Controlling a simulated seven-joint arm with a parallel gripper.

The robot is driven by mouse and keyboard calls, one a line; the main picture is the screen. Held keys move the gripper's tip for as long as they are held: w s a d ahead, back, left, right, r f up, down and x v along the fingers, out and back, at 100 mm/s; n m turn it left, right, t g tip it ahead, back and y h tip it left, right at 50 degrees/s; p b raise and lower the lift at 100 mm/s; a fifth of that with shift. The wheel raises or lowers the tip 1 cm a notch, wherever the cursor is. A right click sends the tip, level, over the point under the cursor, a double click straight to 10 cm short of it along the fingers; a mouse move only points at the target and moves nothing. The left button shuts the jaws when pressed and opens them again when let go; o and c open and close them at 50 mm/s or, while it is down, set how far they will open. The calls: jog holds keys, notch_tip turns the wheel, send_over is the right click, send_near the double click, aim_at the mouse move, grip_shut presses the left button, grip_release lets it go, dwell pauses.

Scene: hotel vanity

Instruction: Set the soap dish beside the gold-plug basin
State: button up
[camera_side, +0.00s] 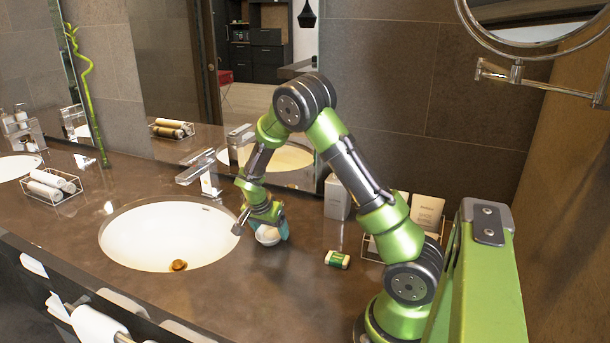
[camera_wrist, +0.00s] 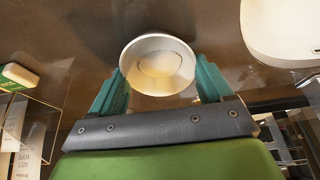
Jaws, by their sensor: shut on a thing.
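The soap dish is a small round white bowl (camera_side: 267,236), right of the basin in the side view. It also shows in the wrist view (camera_wrist: 158,64), opening facing the camera, with nothing seen inside. My gripper (camera_side: 272,226) points down with its teal fingers shut on the dish; in the wrist view a finger lies on each side of its rim (camera_wrist: 160,86). The dish is low at the counter; I cannot tell if it touches. The white oval basin (camera_side: 150,236) has a gold plug (camera_side: 178,265). Its edge shows at the wrist view's top right (camera_wrist: 282,30).
A green-and-white soap bar (camera_side: 338,259) lies to the right on the brown counter (camera_side: 285,305). The faucet (camera_side: 197,171) stands behind the basin. A rack of rolled towels (camera_side: 52,185) stands farther left.

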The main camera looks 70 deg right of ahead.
jog(key=shift+f, duration=0.1)
jog(key=o, duration=1.1)
jog(key=shift+o, duration=0.2)
jog(key=v, duration=1.1)
jog(key=s+a+r+n+t+y, duration=0.3)
jog(key=s+a+r+n, duration=0.3)
jog(key=a, duration=0.4)
jog(key=s+a+r+n+t+y, duration=0.3)
jog(key=s+a+r+n, duration=0.4)
jog(key=a, duration=0.3)
jog(key=shift+s+a+n+t, duration=0.3)
jog(key=shift+s+n+t, duration=0.25)
jog(key=shift+s, duration=0.2)
